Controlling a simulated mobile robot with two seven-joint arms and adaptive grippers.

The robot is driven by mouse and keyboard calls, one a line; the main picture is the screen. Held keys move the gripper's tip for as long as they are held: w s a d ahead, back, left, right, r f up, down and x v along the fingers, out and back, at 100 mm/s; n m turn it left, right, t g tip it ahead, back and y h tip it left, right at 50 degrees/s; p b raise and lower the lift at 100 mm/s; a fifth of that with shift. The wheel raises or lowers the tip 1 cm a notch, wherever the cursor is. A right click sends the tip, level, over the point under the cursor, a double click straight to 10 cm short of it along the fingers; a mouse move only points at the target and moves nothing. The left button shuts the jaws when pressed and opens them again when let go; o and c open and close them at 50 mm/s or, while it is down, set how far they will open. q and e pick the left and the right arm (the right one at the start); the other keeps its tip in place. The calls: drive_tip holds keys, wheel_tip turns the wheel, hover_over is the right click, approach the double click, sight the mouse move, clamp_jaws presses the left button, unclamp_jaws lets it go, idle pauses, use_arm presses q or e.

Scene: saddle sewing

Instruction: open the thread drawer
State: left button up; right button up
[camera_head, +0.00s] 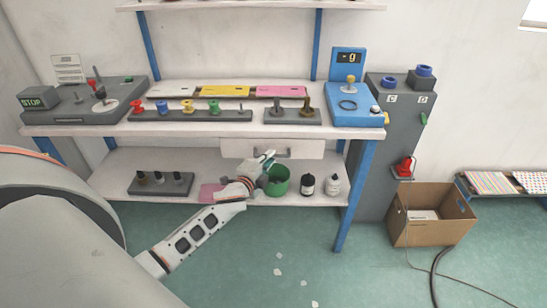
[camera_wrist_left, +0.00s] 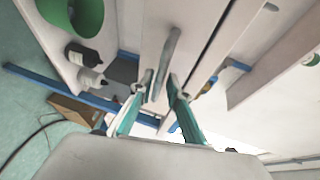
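The thread drawer (camera_head: 314,149) is a white front under the worktop, with a grey bar handle (camera_head: 290,153). It looks closed, its front in line under the table edge. My left gripper (camera_head: 266,158) is at the left end of the handle in the head view. In the left wrist view, the two fingers of my left gripper (camera_wrist_left: 161,84) stand apart, with the grey handle (camera_wrist_left: 170,52) running between their tips. I see a gap beside the handle and cannot tell that either finger touches it. My right gripper is not in view.
A green pot (camera_head: 278,187), a black bottle (camera_head: 308,186) and a white bottle (camera_head: 333,186) stand on the lower shelf (camera_head: 240,200) below the drawer. A blue table leg (camera_head: 356,195) is to the right. The floor in front is mostly clear.

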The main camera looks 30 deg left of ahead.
use_arm(q)
drive_tip(key=shift+x, duration=1.2)
clamp_jaws()
drive_tip(key=shift+d, duration=0.1)
